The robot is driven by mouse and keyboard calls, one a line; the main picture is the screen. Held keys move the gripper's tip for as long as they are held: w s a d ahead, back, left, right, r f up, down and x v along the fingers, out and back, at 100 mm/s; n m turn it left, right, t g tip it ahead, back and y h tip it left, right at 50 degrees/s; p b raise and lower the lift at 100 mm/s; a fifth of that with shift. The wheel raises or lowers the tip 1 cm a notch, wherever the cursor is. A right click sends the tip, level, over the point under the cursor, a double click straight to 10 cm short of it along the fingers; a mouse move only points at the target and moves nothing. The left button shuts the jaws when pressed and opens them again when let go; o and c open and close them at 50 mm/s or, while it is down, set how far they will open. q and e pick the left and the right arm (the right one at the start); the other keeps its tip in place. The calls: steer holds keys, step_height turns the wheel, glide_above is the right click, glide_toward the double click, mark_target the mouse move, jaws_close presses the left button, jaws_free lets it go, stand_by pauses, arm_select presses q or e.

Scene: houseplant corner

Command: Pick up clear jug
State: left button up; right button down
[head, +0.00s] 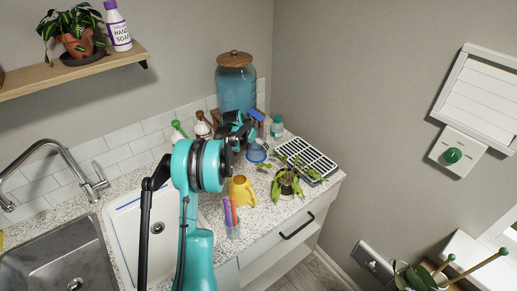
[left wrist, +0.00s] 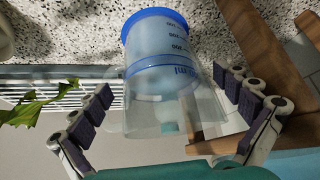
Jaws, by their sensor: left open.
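The clear jug (left wrist: 163,65) is see-through, with blue bands and measuring marks. In the left wrist view it sits between the two spread fingers of my left gripper (left wrist: 168,86), with space visible on both sides. In the head view a blue part of the jug (head: 257,153) shows on the counter, just below and right of my left gripper (head: 246,130). The arm and gripper partly hide that area. My left gripper is open and holds nothing. My right gripper is in neither view.
A large blue dispenser (head: 236,88) with a wooden lid stands behind the gripper. Bottles (head: 203,127) are on the left. A dish rack (head: 306,157), a potted plant (head: 287,181), a yellow watering can (head: 242,192) and a glass of pens (head: 231,222) crowd the counter.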

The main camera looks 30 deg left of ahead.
arm_select(q)
steer(key=x, duration=0.2)
steer(key=shift+w+f, duration=0.25)
steer(key=shift+f, duration=0.05)
steer(key=shift+s+r, duration=0.1)
steer(key=c, duration=1.7)
